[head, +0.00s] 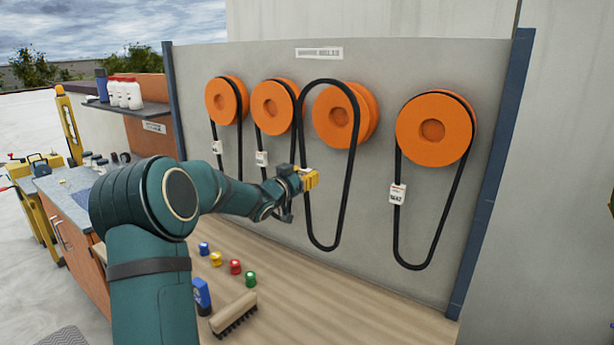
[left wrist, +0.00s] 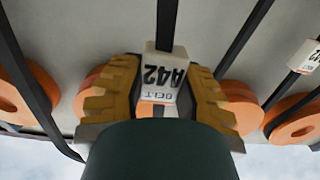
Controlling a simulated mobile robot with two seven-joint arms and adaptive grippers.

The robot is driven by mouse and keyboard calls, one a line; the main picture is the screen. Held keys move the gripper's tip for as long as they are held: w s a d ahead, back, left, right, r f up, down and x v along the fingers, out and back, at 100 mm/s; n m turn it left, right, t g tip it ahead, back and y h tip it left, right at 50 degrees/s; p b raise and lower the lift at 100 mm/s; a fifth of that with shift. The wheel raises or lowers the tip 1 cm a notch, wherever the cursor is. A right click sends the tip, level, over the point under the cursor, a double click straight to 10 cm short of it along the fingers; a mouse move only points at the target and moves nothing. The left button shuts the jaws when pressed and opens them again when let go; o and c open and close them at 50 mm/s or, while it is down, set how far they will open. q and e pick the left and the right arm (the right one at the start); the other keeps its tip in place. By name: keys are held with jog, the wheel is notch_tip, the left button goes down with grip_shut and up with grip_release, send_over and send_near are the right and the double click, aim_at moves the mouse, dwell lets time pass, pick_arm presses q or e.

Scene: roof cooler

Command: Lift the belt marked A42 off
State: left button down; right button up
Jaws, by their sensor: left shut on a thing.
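The A42 belt (head: 348,190) is a long black loop in front of the third orange pulley (head: 332,116) from the left. Its top arcs over the pulley's upper left and its right strand crosses the pulley's face, so it looks clear of the groove. My left gripper (head: 310,179) is shut on its left strand at the white tag. In the left wrist view, the tag (left wrist: 160,78) reads A42 BELT upside down between the yellow fingers (left wrist: 158,95). My right gripper is not in view.
A fourth pulley (head: 434,130) at right carries a tagged belt (head: 397,230). Two more pulleys with belts hang at left. The grey panel (head: 300,62) has blue posts at its sides. A brush (head: 233,313) and several small coloured items lie on the wooden surface (head: 340,305) below.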

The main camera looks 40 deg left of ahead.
pick_arm(q)
jog(key=s+d, duration=0.1)
jog(key=s, duration=0.7)
jog(key=shift+s+r, duration=0.25)
jog(key=shift+r, duration=0.1)
dwell(1.3)
jog(key=shift+s+d, duration=0.1)
jog(key=shift+s, duration=0.05)
dwell(0.6)
